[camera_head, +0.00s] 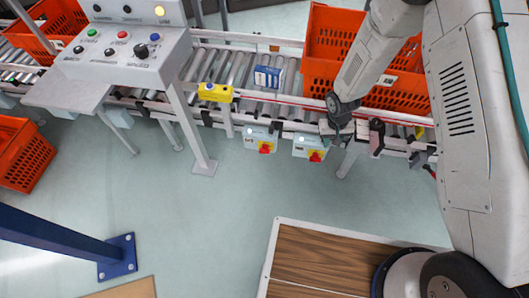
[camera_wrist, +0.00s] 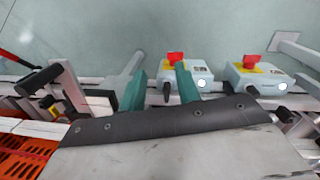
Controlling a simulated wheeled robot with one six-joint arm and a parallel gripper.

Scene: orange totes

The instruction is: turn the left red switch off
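Two grey switch boxes hang on the conveyor's front rail, each with a red knob on a yellow plate. In the head view the left red switch (camera_head: 265,149) is left of the right red switch (camera_head: 315,156). The wrist view shows them reversed: the left one (camera_wrist: 251,62) is at right, the right one (camera_wrist: 175,58) nearer the middle. My gripper (camera_wrist: 158,78) is open and empty, its teal fingers apart. One finger overlaps the right switch box in the picture; I cannot tell whether it touches. In the head view my gripper (camera_head: 338,130) is by the rail, right of both boxes.
A roller conveyor (camera_head: 215,68) carries a blue-white box (camera_head: 267,77) and orange totes (camera_head: 331,32). A yellow device (camera_head: 215,92) is on its rail. A control panel (camera_head: 130,50) stands left.

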